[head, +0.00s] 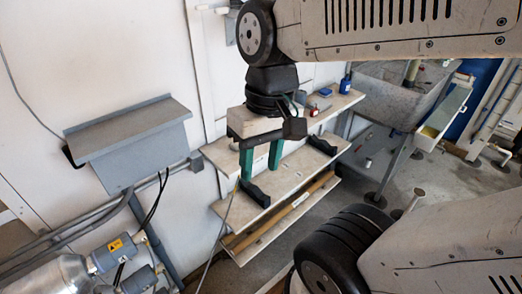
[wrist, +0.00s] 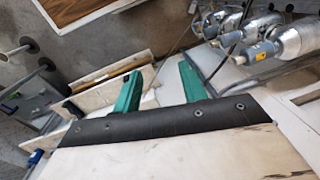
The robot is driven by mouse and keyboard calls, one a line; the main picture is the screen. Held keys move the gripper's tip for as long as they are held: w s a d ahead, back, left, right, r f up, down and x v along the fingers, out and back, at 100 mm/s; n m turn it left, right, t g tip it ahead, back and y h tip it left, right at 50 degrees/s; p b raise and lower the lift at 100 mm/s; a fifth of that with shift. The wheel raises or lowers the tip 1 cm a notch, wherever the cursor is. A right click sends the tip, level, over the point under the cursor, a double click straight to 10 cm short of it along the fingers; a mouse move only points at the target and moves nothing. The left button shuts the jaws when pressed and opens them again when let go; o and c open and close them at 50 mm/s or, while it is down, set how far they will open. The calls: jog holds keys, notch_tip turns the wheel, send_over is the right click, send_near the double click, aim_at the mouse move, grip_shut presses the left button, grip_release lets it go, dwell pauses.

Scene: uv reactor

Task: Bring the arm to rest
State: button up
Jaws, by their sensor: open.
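My gripper (head: 262,158) shows in the head view with its two green fingers spread apart and nothing between them. It hangs in front of the wall shelves, held out by my arm from the upper right. In the wrist view, the green fingers of my gripper (wrist: 160,90) are also apart and empty, with the shelves and white wall behind them. From these frames I cannot tell whether the fingers touch the shelf.
A wooden shelf unit (head: 295,177) stands against the wall, with small blue and red items on top. A grey wall box (head: 140,150) is at left, above silver cylinders (head: 60,275). A grey sink (head: 395,95) stands at the back right. Floor shows right of the shelves.

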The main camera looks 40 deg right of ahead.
jog(key=shift+s+d+r+n+t+h, duration=0.5)
jog(key=shift+d+n+t+h, duration=0.05)
jog(key=shift+n+t+h, duration=0.05)
